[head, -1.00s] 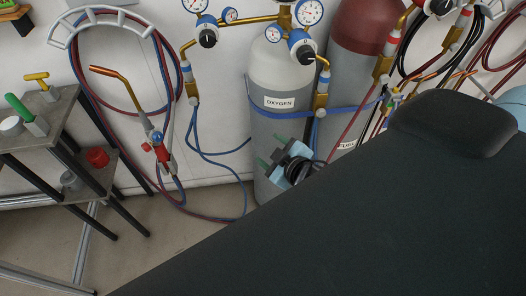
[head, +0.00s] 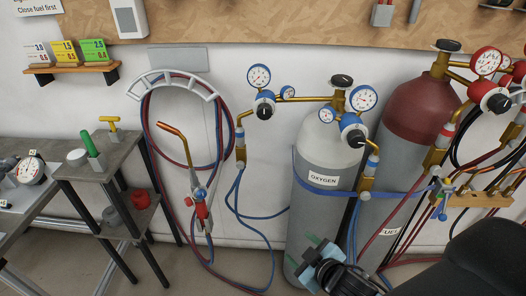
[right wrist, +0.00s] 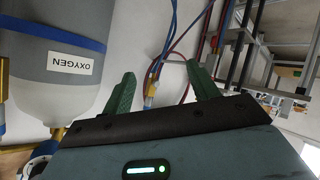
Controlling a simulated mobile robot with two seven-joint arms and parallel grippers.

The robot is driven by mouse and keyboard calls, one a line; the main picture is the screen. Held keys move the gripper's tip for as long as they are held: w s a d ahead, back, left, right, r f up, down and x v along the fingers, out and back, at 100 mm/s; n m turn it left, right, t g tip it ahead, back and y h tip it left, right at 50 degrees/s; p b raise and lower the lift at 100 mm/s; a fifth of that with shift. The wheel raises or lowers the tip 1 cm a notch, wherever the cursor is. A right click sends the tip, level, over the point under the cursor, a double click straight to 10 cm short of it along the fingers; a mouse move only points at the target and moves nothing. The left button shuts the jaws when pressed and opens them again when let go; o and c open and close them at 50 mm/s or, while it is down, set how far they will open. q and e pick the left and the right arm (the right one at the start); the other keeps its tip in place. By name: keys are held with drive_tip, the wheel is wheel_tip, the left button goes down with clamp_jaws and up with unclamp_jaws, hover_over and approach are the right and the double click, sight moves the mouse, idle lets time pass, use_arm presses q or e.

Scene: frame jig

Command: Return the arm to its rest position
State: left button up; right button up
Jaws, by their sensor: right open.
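My right gripper (head: 307,254) shows at the bottom of the head view, in front of the lower part of the grey oxygen cylinder (head: 311,215). Its two green fingers are apart with nothing between them. In the right wrist view the open fingers (right wrist: 160,74) point up the picture, and the labelled oxygen cylinder (right wrist: 62,75) is at the left. Most of my right arm is hidden below the head view; a dark part of it fills the lower right corner. My left gripper is not in view.
The torch (head: 200,205) and its hoses hang below a wall rack (head: 172,84). A red-topped fuel cylinder (head: 418,110) stands right of the oxygen cylinder. A small shelved table (head: 112,160) is at the left. Blue hoses (head: 236,208) hang close to the gripper's left.

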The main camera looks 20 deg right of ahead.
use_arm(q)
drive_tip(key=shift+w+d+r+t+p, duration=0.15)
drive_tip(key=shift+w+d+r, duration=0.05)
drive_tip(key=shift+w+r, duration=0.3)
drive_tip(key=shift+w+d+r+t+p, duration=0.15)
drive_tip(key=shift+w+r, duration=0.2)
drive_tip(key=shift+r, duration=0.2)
use_arm(e)
drive_tip(key=s+a+f+m+g, duration=0.1)
drive_tip(key=s+a+f+m, duration=0.1)
drive_tip(key=s+f, duration=0.5)
drive_tip(key=s+a+f+m+g+y, duration=0.1)
drive_tip(key=s+a+f+m+g, duration=0.1)
drive_tip(key=s+f, duration=0.5)
drive_tip(key=s+a, duration=0.1)
drive_tip(key=s, duration=0.5)
drive_tip(key=shift+s+a+y, duration=0.3)
drive_tip(key=shift+s, duration=0.05)
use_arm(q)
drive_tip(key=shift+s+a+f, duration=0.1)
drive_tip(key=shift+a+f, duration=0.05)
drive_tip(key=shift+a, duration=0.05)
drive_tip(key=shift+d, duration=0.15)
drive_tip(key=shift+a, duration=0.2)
